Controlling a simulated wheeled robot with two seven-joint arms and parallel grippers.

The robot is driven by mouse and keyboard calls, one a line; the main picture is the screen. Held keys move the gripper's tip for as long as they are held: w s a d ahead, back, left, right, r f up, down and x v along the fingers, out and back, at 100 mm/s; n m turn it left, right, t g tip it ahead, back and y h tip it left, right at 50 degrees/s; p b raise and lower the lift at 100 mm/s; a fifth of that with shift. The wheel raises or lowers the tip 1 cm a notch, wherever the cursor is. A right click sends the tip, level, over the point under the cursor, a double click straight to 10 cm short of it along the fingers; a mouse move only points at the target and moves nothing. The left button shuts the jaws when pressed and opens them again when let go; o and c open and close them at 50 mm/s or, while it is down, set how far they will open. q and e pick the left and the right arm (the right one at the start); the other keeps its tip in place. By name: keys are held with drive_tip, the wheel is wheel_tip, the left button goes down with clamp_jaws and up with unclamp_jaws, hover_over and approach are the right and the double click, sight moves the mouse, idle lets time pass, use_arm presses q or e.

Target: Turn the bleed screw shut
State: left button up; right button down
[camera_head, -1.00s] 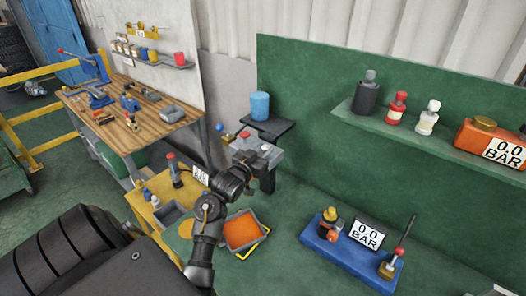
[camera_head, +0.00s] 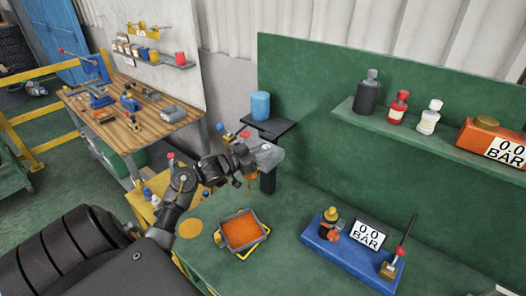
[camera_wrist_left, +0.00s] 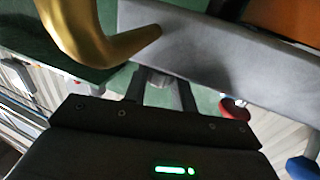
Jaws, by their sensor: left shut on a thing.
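A grey metal block (camera_head: 268,156) is fixed on a dark post beyond the green bench. My left gripper (camera_head: 246,162) is at the block's near left side. In the left wrist view, the fingers (camera_wrist_left: 160,92) are shut on a small grey fitting (camera_wrist_left: 160,78) at the edge of the grey block (camera_wrist_left: 215,45). This fitting appears to be the bleed screw; the fingers hide much of it. A gold curved tube (camera_wrist_left: 88,35) is close beside the left finger. An orange streak (camera_head: 250,181) shows below the block. My right gripper is in neither view.
A square tray of orange fluid (camera_head: 241,231) stands on the green bench below the block. A blue gauge unit (camera_head: 350,250) with a lever, reading 0.0 BAR, is to the right. A blue cylinder (camera_head: 260,106) stands behind on a dark shelf. Bench space between tray and gauge is clear.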

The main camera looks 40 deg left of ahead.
use_arm(q)
drive_tip(key=m+h, duration=0.1)
drive_tip(key=m+g+h+b, duration=0.1)
drive_tip(key=h+b, duration=0.1)
drive_tip(key=h, duration=0.1)
drive_tip(key=shift+w+a+f+m+g, duration=0.2)
drive_tip(key=shift+a+m+g, duration=0.1)
drive_tip(key=shift+m, duration=0.1)
drive_tip(key=shift+r+m+g+h+b, duration=0.1)
drive_tip(key=shift+m+g+h+b, duration=0.6)
drive_tip(key=shift+h, duration=0.3)
drive_tip(key=shift+r, duration=0.1)
drive_tip(key=o, duration=1)
drive_tip(key=shift+b+v, duration=2.45)
drive_tip(key=shift+v, duration=3)
